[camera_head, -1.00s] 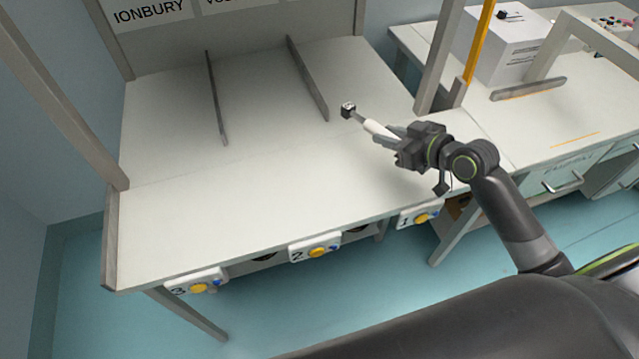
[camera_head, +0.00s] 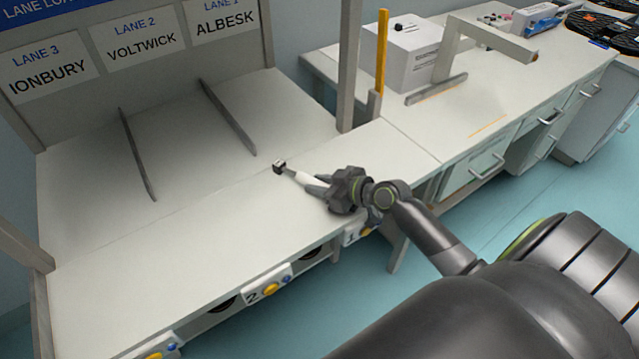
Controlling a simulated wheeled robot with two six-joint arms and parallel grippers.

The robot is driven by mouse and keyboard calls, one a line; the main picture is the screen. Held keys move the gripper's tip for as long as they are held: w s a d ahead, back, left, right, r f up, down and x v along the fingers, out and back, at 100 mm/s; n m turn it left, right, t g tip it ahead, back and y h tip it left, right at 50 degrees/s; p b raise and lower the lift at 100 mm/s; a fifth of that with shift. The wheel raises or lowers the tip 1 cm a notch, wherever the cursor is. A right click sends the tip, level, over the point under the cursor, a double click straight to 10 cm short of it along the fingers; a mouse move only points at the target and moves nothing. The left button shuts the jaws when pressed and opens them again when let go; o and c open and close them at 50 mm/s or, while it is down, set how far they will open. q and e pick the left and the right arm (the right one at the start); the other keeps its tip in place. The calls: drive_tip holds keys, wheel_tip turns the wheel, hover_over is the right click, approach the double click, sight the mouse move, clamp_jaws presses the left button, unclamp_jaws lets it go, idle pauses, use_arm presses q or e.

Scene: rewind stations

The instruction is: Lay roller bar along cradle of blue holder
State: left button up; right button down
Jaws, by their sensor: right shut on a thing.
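My right gripper (camera_head: 318,184) reaches in from the lower right over the near bench. It is shut on a short white rod with a small dark block (camera_head: 279,167) at its far end. I cannot tell whether this is the roller bar. The held piece appears above the bench top, clear of the lane dividers. No blue holder with a cradle can be made out. A blue and white item (camera_head: 530,20) stands far back on the right-hand bench, too small to identify. My left gripper is not in view.
The near bench (camera_head: 130,235) is mostly bare, with two thin dividers (camera_head: 228,118), lane signs and numbered button boxes (camera_head: 268,286) along its front edge. On the right bench stand a white box (camera_head: 408,62), a yellow post (camera_head: 382,50) and a grey angled frame (camera_head: 455,50).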

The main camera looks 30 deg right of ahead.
drive_tip(key=c, duration=1.6)
unclamp_jaws()
drive_tip(key=shift+f, duration=0.1)
drive_tip(key=o, duration=0.4)
drive_tip(key=shift+o, duration=0.2)
